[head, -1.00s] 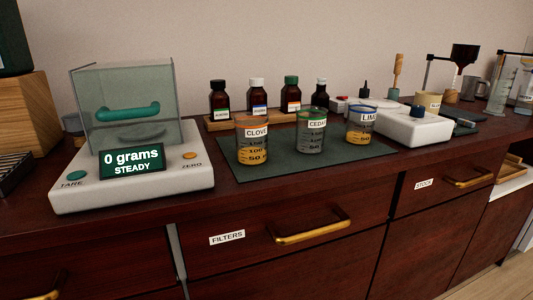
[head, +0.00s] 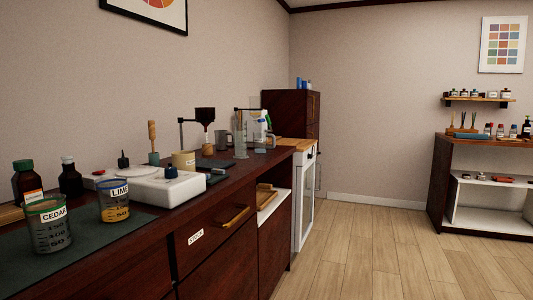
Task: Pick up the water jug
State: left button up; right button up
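I cannot clearly make out a water jug. A clear vessel with a small blue mark (head: 260,142) stands near the far end of the dark wooden counter in the head view, and it may be the jug. It is small and partly overlapped by nearby things. A clear graduated cylinder (head: 241,142) stands just left of it, and a grey mug (head: 225,140) is further left. Neither of my grippers is in view.
The CEDAR beaker (head: 48,230) and LIME beaker (head: 115,204) stand on a dark mat at the near left. A white device (head: 152,187) sits behind them. A shelf unit (head: 480,140) stands at the right. The wooden floor (head: 370,255) between is clear.

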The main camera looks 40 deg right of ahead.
aim_at(260, 138)
jog(key=z, duration=1.2)
